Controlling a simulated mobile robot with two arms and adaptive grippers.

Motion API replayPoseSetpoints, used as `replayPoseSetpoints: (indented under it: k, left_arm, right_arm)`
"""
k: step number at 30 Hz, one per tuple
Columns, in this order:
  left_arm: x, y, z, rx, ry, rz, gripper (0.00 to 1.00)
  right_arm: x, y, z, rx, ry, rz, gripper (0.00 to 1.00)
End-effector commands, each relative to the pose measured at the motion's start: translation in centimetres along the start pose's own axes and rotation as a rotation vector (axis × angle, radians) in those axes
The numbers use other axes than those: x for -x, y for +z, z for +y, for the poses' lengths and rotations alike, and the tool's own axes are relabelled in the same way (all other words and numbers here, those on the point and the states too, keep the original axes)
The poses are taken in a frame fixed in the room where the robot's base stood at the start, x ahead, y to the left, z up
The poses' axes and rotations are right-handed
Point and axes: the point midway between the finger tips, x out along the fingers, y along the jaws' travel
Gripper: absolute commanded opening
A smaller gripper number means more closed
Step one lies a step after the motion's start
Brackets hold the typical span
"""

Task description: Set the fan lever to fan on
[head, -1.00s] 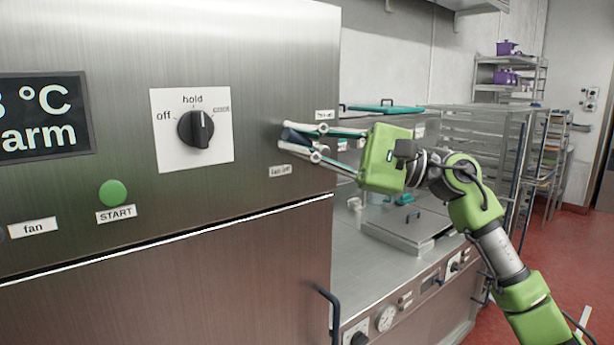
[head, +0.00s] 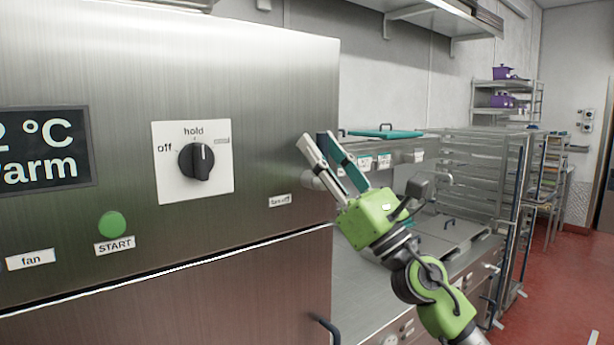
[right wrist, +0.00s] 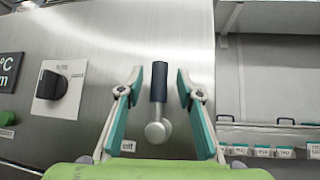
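The fan lever (right wrist: 159,82) has a dark grip and a silver round hub (right wrist: 158,130) on the steel front panel. In the right wrist view its grip points straight up. My right gripper (head: 321,139) is at the panel's right edge in the head view, its fingers pointing up. Its fingers (right wrist: 159,74) stand on both sides of the lever, with a gap on each side, so it is open around the grip. The fan off label (head: 280,201) is left of the gripper, low down. The fan on label is hidden in the head view. My left gripper is not in view.
A black knob (head: 197,161) on a white plate, a green start button (head: 111,225) and a display (head: 45,150) are left on the same panel. A counter with a teal-lidded container (head: 385,134) and wire racks (head: 480,170) stand to the right.

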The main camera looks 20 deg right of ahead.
Motion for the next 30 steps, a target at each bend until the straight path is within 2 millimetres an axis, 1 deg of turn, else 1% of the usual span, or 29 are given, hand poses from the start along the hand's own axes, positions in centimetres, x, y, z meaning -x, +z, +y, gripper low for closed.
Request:
replayPoseSetpoints:
  k: [2,5,12,19,23,30]
  left_arm:
    - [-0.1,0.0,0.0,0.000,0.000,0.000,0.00]
    - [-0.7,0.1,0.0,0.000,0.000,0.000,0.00]
    - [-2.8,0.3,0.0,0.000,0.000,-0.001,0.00]
    - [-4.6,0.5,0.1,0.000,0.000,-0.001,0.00]
    - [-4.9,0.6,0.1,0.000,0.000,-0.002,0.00]
    - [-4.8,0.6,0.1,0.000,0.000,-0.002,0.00]
  right_arm:
    - [0.1,0.0,0.0,0.002,0.000,0.000,0.33]
    - [0.9,-0.1,0.0,0.003,0.001,0.000,0.33]
    - [4.0,-0.3,0.0,0.004,0.001,0.001,0.33]
    - [6.5,-0.2,0.0,0.004,0.001,0.000,0.33]
    - [7.0,0.0,0.0,0.002,0.001,0.000,0.33]
    - [7.0,0.1,0.0,0.002,0.001,-0.001,0.33]
